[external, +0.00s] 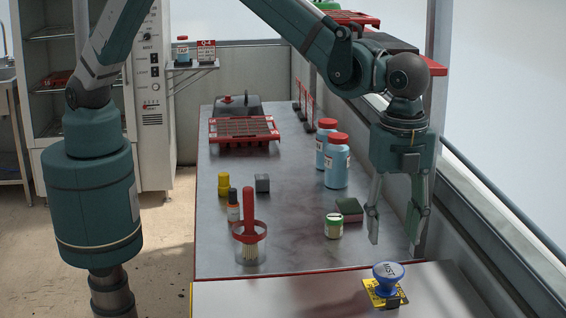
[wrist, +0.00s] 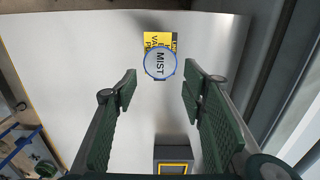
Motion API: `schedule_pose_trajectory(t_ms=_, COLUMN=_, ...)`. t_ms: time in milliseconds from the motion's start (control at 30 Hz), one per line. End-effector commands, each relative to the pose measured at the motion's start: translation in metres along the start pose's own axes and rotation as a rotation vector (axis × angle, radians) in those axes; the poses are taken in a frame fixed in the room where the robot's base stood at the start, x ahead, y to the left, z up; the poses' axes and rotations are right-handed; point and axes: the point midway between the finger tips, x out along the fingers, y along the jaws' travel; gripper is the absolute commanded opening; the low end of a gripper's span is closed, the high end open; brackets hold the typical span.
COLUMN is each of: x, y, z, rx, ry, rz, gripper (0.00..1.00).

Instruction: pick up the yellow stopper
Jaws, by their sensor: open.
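The yellow stopper (external: 223,185) stands on the grey bench at its left side, behind a small dark bottle with an orange-red cap (external: 234,206). I cannot make it out in the wrist view. My gripper (external: 394,242) points down with its fingers apart and nothing between them. It is well to the right of the stopper and nearer the camera, above the front surface. The wrist view also shows my gripper (wrist: 160,76) open, with a round blue-rimmed MIST knob (wrist: 160,63) beyond the fingertips.
The blue MIST knob (external: 388,272) sits on a yellow label below my gripper. A clear cup with a red-handled tool (external: 249,242) stands in front of the stopper. A grey cube (external: 262,184), green-banded jar (external: 333,226), blue bottles (external: 336,165) and red tray (external: 243,131) share the bench.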

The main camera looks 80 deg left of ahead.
Motion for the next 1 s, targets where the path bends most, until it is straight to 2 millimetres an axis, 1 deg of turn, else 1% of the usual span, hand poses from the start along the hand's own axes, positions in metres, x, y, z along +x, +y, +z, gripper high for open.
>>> schedule_pose_trajectory(t_ms=267, x=0.000, y=0.001, z=0.000, rx=-0.001, ry=0.002, rz=0.000, gripper=0.42)
schedule_pose_trajectory(t_ms=467, x=0.001, y=0.010, z=0.003, rx=-0.008, ry=0.018, rz=-0.004, gripper=0.42)
schedule_pose_trajectory(t_ms=667, x=0.001, y=0.031, z=0.010, rx=-0.028, ry=0.061, rz=-0.011, gripper=0.42)
schedule_pose_trajectory(t_ms=1000, x=0.002, y=0.082, z=0.028, rx=-0.077, ry=0.159, rz=-0.026, gripper=0.42)
